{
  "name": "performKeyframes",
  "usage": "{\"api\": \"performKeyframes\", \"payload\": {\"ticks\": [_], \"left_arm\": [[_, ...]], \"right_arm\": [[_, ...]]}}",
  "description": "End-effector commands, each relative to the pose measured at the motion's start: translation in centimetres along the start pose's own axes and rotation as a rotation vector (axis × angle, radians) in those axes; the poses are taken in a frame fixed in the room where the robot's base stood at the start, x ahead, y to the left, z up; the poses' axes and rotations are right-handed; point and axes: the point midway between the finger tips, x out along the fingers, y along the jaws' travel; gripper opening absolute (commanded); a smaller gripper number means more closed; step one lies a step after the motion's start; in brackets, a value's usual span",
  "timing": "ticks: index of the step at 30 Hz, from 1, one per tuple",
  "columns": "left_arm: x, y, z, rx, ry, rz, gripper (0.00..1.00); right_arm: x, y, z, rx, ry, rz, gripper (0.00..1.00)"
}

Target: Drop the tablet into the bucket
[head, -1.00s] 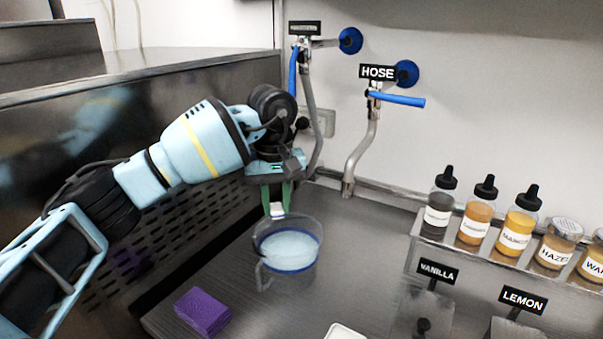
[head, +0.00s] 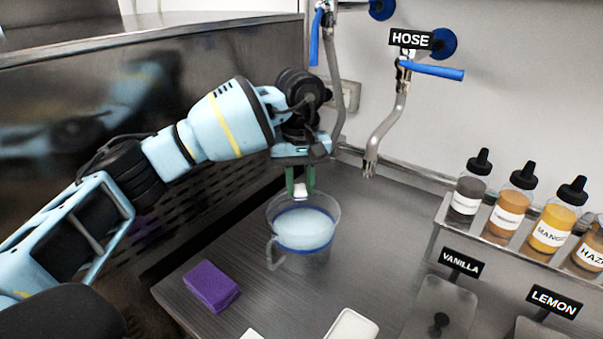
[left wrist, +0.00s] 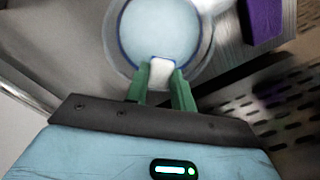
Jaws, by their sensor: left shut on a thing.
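My left gripper (head: 300,188) points down with its green fingers shut on a small white tablet (head: 300,190). The clear bucket (head: 333,219) stands upright on the metal counter just below, with a handle on its left and pale blue liquid inside. In the head view the tablet is at the bucket's far rim. In the left wrist view the tablet (left wrist: 162,71) overlaps the near edge of the liquid in the bucket (left wrist: 207,45), between the fingertips (left wrist: 161,80). I cannot tell the exact height of the tablet above the liquid. My right gripper is not in view.
A purple sponge (head: 212,286) lies on the counter left of the bucket. A hose tap (head: 385,130) stands behind it, by the wall. Several sauce bottles (head: 510,205) stand on a rack at the right, behind the VANILLA and LEMON signs. Bare counter (head: 385,225) lies right of the bucket.

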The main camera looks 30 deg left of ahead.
Motion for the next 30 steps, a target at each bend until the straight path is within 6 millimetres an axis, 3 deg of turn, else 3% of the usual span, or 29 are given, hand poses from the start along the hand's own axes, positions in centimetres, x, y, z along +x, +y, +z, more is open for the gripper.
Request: {"api": "performKeyframes", "payload": {"ticks": [1, 6, 15, 16, 21, 30], "left_arm": [[1.1, 0.0, 0.0, 0.0, -0.005, -0.004, 0.03], [2.3, 0.0, 0.0, 0.001, -0.004, -0.002, 0.03], [2.3, 0.0, 0.0, 0.001, 0.0, 0.001, 0.03], [2.3, 0.0, 0.0, 0.001, 0.0, 0.001, 0.26], [2.4, 0.0, 0.0, 0.001, 0.0, 0.0, 0.48], [2.3, 0.0, 0.0, 0.001, 0.0, 0.0, 0.5]], "right_arm": [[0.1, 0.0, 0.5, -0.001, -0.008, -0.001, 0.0], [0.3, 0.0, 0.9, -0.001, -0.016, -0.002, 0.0], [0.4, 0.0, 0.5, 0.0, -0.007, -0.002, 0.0], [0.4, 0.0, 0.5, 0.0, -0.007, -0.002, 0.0], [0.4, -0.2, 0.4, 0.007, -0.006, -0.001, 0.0], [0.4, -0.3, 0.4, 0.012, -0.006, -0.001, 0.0]]}}
